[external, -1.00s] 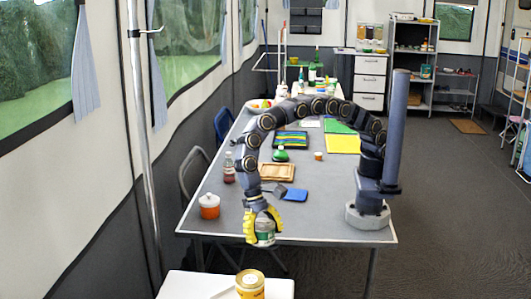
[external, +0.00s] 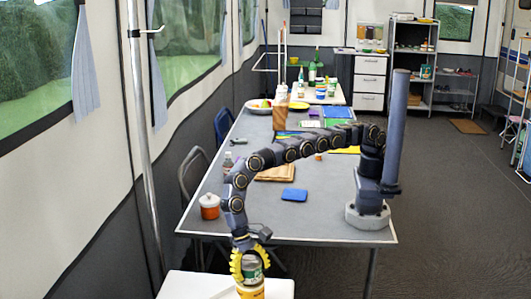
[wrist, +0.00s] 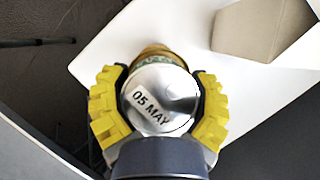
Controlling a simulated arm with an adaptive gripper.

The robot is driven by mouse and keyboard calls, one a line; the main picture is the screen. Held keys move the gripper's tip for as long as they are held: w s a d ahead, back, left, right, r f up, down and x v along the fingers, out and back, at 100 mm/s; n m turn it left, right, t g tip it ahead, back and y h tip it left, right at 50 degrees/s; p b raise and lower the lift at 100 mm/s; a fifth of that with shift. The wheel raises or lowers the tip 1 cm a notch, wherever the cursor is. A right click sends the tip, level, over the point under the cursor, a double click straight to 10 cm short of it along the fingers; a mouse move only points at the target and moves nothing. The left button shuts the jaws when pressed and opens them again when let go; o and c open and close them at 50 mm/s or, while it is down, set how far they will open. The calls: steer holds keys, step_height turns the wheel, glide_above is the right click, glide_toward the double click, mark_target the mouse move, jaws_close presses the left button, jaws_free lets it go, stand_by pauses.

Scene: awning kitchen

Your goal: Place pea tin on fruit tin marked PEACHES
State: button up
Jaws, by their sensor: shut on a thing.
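The pea tin (external: 252,269), with a green label and silver lid, is between the yellow fingers of my gripper (external: 250,266). In the wrist view the tin's lid (wrist: 160,98) faces the camera and reads "05 MAY"; my gripper (wrist: 160,106) is shut around its sides. The yellow fruit tin (external: 250,293) stands on the white table directly below the pea tin in the external view. Its gold edge (wrist: 155,50) shows just beyond the pea tin in the wrist view. I cannot tell whether the tins touch. The PEACHES marking is not readable.
The white table (external: 192,285) has clear room left of the tins. A beige angular object (wrist: 262,28) is beyond them in the wrist view. The grey table (external: 325,222) behind holds an orange pot (external: 209,207), a blue pad (external: 294,195) and a wooden board (external: 272,173).

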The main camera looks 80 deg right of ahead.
mark_target(249, 261)
steer(key=shift+f, duration=0.15)
steer(key=o, duration=1.2)
steer(key=shift+c, duration=0.2)
steer(key=shift+v, duration=3.9)
steer(key=s+d+r+n+t, duration=0.1)
steer(key=d+r, duration=0.4)
steer(key=d, duration=0.4)
steer(key=s+d+r+n+h, duration=0.1)
steer(key=d+r+n, duration=0.1)
steer(key=d+r, duration=0.5)
steer(key=d+r+n+t, duration=0.1)
steer(key=d+r, duration=0.2)
steer(key=d, duration=0.8)
steer(key=s+d+f+n+h, duration=0.1)
steer(key=s+d+n, duration=0.1)
steer(key=s+d, duration=0.7)
steer(key=s+d+f+n+h, duration=0.1)
steer(key=s+d+n, duration=0.1)
steer(key=s+d, duration=0.8)
steer(key=s, duration=0.5)
steer(key=shift+d+n, duration=0.3)
steer(key=shift+n, duration=0.1)
